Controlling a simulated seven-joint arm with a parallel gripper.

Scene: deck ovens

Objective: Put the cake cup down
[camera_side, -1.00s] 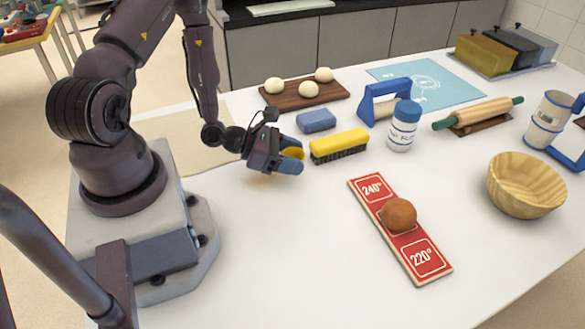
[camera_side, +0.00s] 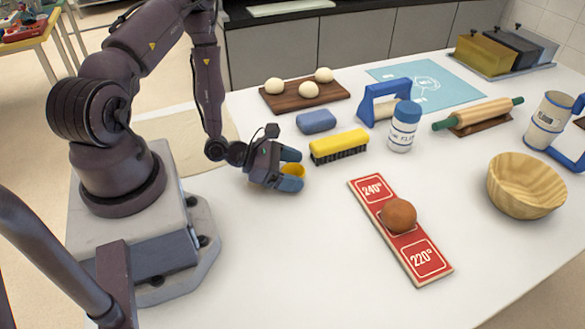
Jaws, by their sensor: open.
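The cake cup (camera_side: 293,171) is small and yellow. It is between the two blue-tipped fingers of my gripper (camera_side: 291,170), which stand apart on either side of it. The cup appears upright and at table level, left of the red board. My gripper is open around it; part of the cup is hidden by the fingers, and I cannot tell whether either finger touches it.
A yellow brush (camera_side: 339,145) and a blue sponge (camera_side: 316,121) lie just behind my gripper. A wooden bowl (camera_side: 527,184) stands far right. The white table (camera_side: 300,270) is clear in front.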

